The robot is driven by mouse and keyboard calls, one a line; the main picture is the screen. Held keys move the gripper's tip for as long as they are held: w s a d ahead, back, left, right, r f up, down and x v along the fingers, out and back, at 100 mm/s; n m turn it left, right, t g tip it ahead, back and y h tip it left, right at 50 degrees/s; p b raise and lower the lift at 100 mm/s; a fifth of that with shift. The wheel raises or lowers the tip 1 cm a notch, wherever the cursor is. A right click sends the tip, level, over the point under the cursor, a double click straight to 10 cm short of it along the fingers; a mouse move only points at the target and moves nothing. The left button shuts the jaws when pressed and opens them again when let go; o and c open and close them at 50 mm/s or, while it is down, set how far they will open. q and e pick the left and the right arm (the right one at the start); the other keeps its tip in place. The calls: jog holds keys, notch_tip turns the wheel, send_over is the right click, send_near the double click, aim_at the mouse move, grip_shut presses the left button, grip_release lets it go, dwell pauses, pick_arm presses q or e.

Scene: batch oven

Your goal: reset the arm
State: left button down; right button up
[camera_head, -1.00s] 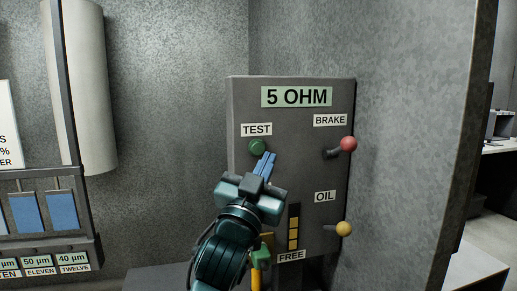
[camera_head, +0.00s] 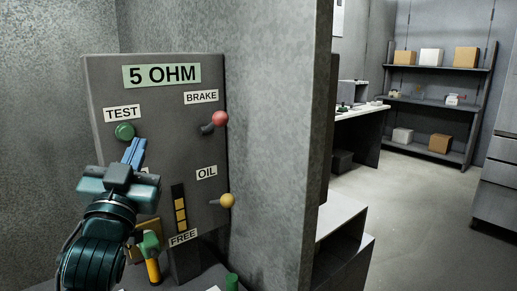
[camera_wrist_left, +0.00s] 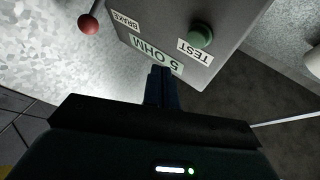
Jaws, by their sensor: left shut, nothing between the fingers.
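My left gripper (camera_head: 134,152) is shut and empty, its blue fingers together just below the green TEST button (camera_head: 124,131) in the head view. I cannot tell whether the fingertips touch the panel. In the left wrist view the shut fingers (camera_wrist_left: 162,72) point toward the grey control panel (camera_wrist_left: 185,20), with the TEST button (camera_wrist_left: 201,37) to their right. The grey panel (camera_head: 105,85) carries a 5 OHM sign (camera_head: 162,75), a red-knobbed BRAKE lever (camera_head: 220,118) and a yellow-knobbed OIL lever (camera_head: 227,200). My right gripper is not in view.
A grey wall edge (camera_head: 318,120) stands right of the panel. Beyond it are a desk (camera_head: 362,112), a shelf rack with boxes (camera_head: 440,68) and open floor (camera_head: 430,215). A green-and-yellow handle (camera_head: 151,257) stands below the panel, close to my left arm.

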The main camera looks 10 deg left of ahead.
pick_arm(q)
jog(key=d+f+m+g+h, duration=0.1)
jog(key=d+f+g+h, duration=0.2)
jog(key=f, duration=1)
jog(key=d+f+m+g+h, duration=0.2)
jog(key=d+f+g+h, duration=0.15)
jog(key=f, duration=0.85)
jog(key=s+d+f+g+h, duration=0.1)
jog(key=s+d+f+g, duration=0.2)
jog(key=s+f, duration=0.5)
jog(key=s+d+f+g+h+p, duration=0.1)
jog(key=s+d+f+g, duration=0.2)
jog(key=s+f, duration=0.6)
notch_tip(320, 180, down, 6)
jog(key=shift+s+d+f, duration=0.1)
jog(key=shift+s+d, duration=0.2)
jog(key=shift+d, duration=0.95)
